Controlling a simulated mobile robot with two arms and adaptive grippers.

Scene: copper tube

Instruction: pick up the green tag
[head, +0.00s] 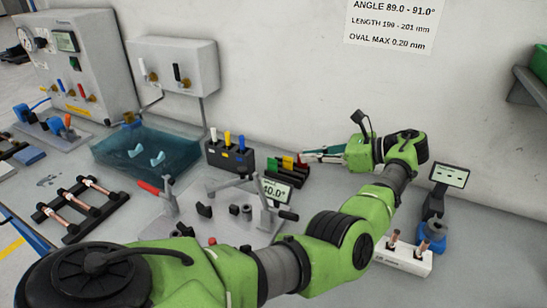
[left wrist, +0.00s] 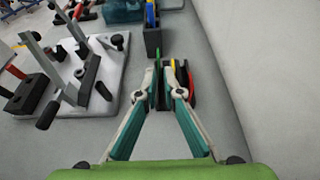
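My left gripper (head: 308,156) reaches in from the right at the level of these tags. In the left wrist view my left gripper's fingertips (left wrist: 166,64) are a little apart, and the green tag (left wrist: 161,88) shows as a thin strip between them. The yellow tag is close by the right finger. I see no clear contact with the green tag. My right gripper is not in view.
A black block with white, yellow and blue handles (head: 229,154) stands just beyond the tag holder. A fixture plate (head: 190,222) with levers and a small display lies to the left. The wall (head: 300,90) is close behind. A white block (head: 404,258) holds copper pieces at right.

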